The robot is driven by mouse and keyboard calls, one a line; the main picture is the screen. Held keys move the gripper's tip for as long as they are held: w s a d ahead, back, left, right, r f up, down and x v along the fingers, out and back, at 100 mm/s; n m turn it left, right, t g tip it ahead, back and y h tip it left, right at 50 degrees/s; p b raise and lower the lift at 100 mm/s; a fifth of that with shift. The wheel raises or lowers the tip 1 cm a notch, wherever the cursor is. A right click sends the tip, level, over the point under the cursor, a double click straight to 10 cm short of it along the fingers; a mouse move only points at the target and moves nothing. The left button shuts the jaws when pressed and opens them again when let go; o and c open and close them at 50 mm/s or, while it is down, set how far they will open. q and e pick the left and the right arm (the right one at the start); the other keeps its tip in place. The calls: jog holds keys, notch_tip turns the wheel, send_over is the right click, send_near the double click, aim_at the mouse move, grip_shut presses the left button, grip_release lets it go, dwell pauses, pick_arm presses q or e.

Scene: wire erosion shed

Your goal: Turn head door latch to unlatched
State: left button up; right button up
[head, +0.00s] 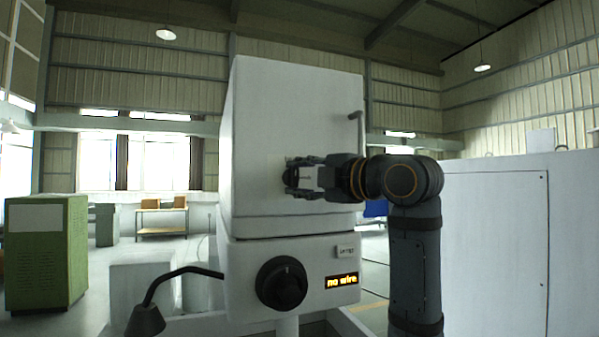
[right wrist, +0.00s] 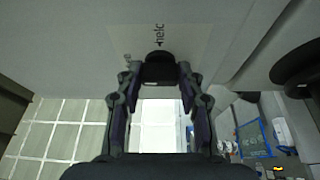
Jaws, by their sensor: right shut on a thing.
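The white machine head (head: 290,120) stands in the middle of the head view, and its front door looks closed. My right gripper (head: 298,177) is at the lower part of this door, reaching in from the right. In the right wrist view, my right gripper's fingers (right wrist: 158,84) are shut on a small black latch (right wrist: 158,60), one finger on each side. Small dark lettering (right wrist: 159,35) is on the panel beside the latch. The head view mostly hides the latch behind the gripper, and its exact angle cannot be told. My left gripper is not in view.
Below the head is a panel with a large black knob (head: 281,283) and a display (head: 342,281) reading "no wire". A bent handle (head: 357,128) sits at the head's upper right. A black lamp (head: 147,318) stands lower left. A large white cabinet (head: 500,250) is at right.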

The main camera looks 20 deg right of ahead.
jog(key=shift+n, duration=0.3)
dwell(0.4)
jog(key=o, duration=1.2)
jog(key=shift+c, duration=0.2)
jog(key=shift+s, duration=0.1)
jog(key=v, duration=1.2)
jog(key=shift+r, duration=0.1)
